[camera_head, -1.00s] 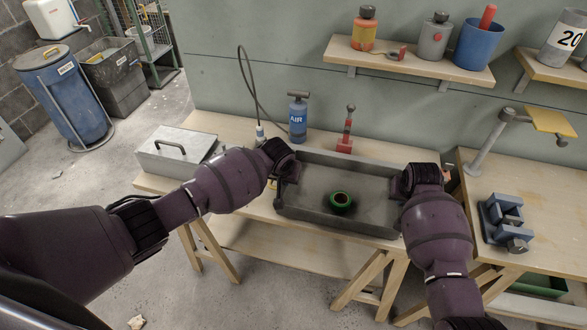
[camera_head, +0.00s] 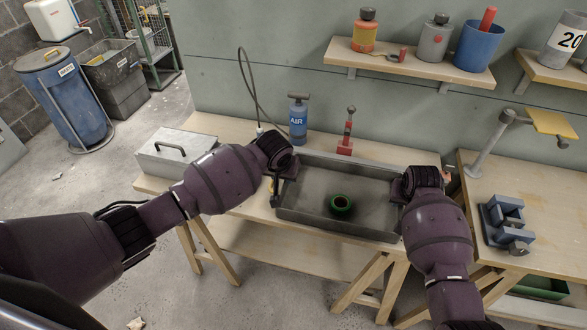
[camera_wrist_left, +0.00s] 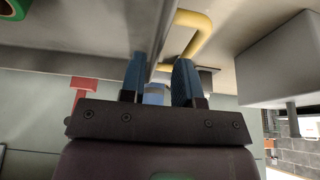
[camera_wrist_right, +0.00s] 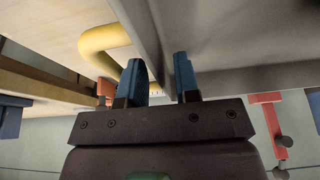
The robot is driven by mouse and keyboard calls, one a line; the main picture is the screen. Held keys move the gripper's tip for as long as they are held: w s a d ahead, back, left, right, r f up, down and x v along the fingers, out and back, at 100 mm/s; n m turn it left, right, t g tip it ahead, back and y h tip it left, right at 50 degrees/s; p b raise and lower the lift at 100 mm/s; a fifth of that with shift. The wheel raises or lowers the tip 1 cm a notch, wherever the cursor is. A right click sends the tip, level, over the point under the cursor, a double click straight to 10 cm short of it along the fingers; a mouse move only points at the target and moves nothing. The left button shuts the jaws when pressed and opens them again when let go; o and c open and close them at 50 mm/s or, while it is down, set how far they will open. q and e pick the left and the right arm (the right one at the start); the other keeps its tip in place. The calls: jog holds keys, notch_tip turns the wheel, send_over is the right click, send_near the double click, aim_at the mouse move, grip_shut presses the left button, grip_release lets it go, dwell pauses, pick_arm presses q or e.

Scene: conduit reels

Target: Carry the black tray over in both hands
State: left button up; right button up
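The black tray (camera_head: 318,224) sits on the wooden bench, with a green ring-shaped roll (camera_head: 341,205) inside it. My left gripper (camera_head: 283,168) is at the tray's left end and my right gripper (camera_head: 408,186) at its right end. In the left wrist view, the left fingers (camera_wrist_left: 158,82) are apart, with the tray wall between or just beyond them and a yellow handle (camera_wrist_left: 196,34) close to the right finger. In the right wrist view, the right fingers (camera_wrist_right: 161,80) are apart, near the tray wall, with another yellow handle (camera_wrist_right: 100,42) at their left. Whether the fingers touch anything is unclear.
A grey metal box (camera_head: 176,150) stands left of the tray. A blue air pump (camera_head: 298,118) and a red tool (camera_head: 346,135) stand behind it. A second bench at right holds a blue vise (camera_head: 505,220). A shelf (camera_head: 410,64) with containers hangs on the wall.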

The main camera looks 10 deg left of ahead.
pick_arm(q)
jog(key=v, duration=0.7)
pick_arm(e)
jog(key=v, duration=1.2)
pick_arm(q)
jog(key=shift+r, duration=0.1)
